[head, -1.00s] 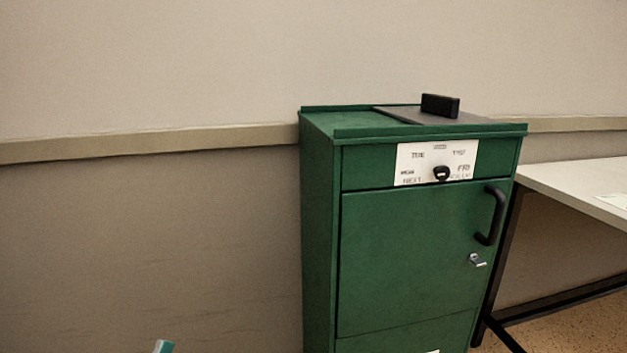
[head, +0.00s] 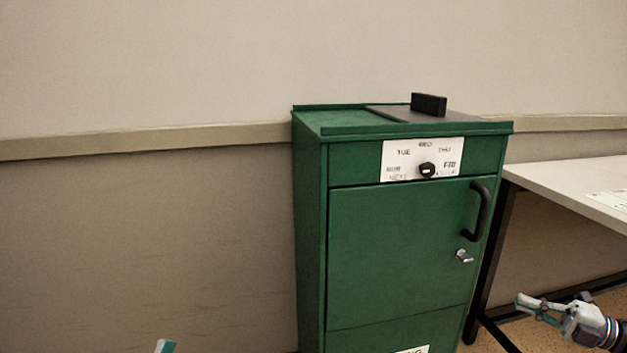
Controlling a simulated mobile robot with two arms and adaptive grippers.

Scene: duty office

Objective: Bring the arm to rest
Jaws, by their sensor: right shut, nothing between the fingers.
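My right gripper (head: 538,308) shows at the lower right of the head view, in front of the table's dark leg frame and the floor. It is shut with nothing in it and stands apart from the cabinet. A small teal and white tip of my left gripper (head: 165,346) shows at the bottom edge, left of the cabinet. Too little of it is in view to tell whether it is open or shut.
A green cabinet (head: 395,255) with a dial (head: 427,170), black handle (head: 476,211) and lock key (head: 464,256) stands against the wall. Its door is closed. A black block (head: 429,104) is on top. A white table (head: 570,182) with a paper (head: 610,199) stands at right.

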